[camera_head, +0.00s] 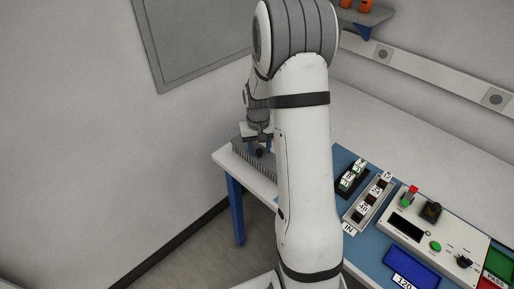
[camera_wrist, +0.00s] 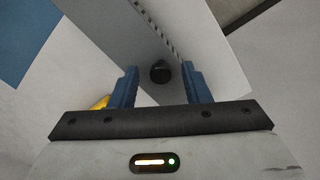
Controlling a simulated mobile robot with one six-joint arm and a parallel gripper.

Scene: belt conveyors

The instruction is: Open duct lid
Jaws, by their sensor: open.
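The duct (camera_head: 262,163) is a grey slotted channel at the left end of the workbench, partly hidden behind my arm. Its grey lid (camera_wrist: 135,50) shows in the wrist view with a dark round knob (camera_wrist: 160,71) on it. My gripper (camera_wrist: 160,82) is open, its two blue fingers on either side of the knob with gaps left and right. I cannot tell whether the fingers are at the knob's height. In the head view, my gripper (camera_head: 261,150) is over the duct. The lid appears to lie on the duct.
A blue mat on the bench holds a module rack (camera_head: 368,205), a control panel (camera_head: 430,228) and a blue tray (camera_head: 410,268), right of my arm. A shelf (camera_head: 365,14) with orange items is on the back wall. A yellow item (camera_wrist: 99,103) shows beside the left finger.

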